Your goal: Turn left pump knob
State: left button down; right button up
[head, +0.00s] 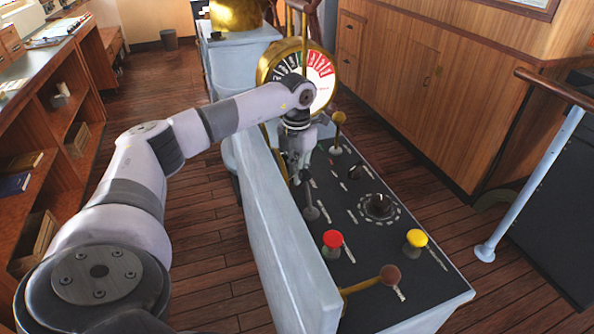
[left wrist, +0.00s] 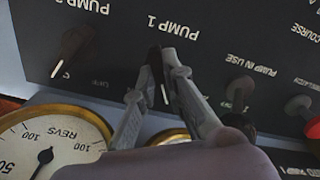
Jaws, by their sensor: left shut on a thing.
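A dark console (head: 345,200) stands in the middle of the head view. My left gripper (head: 295,178) reaches down to its left edge, near the far end. In the left wrist view this gripper (left wrist: 156,74) is shut on a small dark knob (left wrist: 155,58) below the label "PUMP 1". The fingers cover most of the knob, so its angle is hard to read. Another knob (left wrist: 73,46), brownish, sits to the left below "PUMP 2", apart from the fingers. In the head view my gripper hides the held knob. My right gripper is not in view.
A brass dial (head: 318,75) stands beyond the gripper. The console carries a red knob (head: 332,241), a yellow knob (head: 417,239), a round black dial knob (head: 378,206) and brass levers. A light raised panel (head: 275,235) borders its left side. A gauge (left wrist: 45,145) lies near the wrist.

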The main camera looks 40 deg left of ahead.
pick_arm(q)
jog(key=m, duration=0.6)
jog(key=shift+d, duration=0.1)
jog(key=m, duration=0.5)
jog(key=shift+r+m, duration=0.1)
jog(key=shift+m, duration=0.2)
dwell(0.6)
jog(key=c, duration=1.7)
grip_release()
jog(key=shift+d, duration=0.1)
jog(key=shift+o, duration=0.2)
jog(key=shift+s, duration=0.1)
notch_tip(320, 180, up, 12)
